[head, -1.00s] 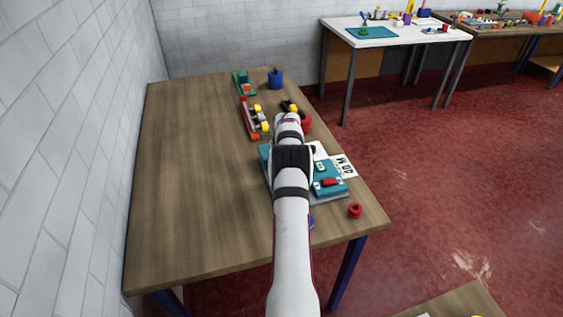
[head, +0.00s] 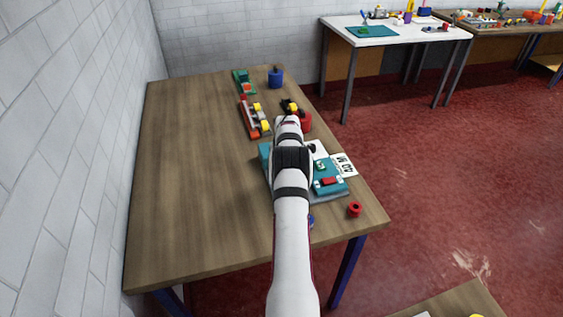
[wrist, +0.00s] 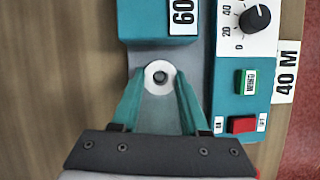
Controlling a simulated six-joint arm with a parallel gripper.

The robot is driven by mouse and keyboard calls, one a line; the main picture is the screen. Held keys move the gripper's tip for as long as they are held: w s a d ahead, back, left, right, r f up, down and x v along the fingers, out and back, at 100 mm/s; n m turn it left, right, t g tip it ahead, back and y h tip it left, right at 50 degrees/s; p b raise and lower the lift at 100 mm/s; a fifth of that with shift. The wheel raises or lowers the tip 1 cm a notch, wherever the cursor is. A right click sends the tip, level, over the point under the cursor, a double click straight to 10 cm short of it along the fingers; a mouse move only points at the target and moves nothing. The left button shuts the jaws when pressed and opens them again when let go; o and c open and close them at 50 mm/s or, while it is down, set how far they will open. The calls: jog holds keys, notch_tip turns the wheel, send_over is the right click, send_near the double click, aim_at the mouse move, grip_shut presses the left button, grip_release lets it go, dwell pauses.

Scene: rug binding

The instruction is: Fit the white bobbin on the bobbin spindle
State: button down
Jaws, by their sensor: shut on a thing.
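In the wrist view, the white bobbin (wrist: 150,77) is a small white disc seen end-on, with a dark grey centre. My gripper (wrist: 161,80) is shut on it, one teal finger on each side. The bobbin is over the grey base of the teal machine (wrist: 154,24), just below its block labelled 60. The bobbin spindle cannot be told apart; the dark centre may be the bobbin's hole or a pin in it. I cannot tell whether the bobbin is seated or above the base. In the head view my arm hides the gripper and bobbin.
The machine's control panel (wrist: 228,76), with a dial, green button and red button, is close on the right. In the head view a red ring-like piece (head: 355,210) lies near the table's front right corner. A blue cup (head: 276,79) stands at the back. The table's left side is clear.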

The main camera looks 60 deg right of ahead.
jog(key=shift+f, duration=1.2)
jog(key=shift+c, duration=1.7)
grip_release()
jog(key=v, duration=1.5)
jog(key=shift+a+r, duration=0.25)
jog(key=shift+r, duration=0.05)
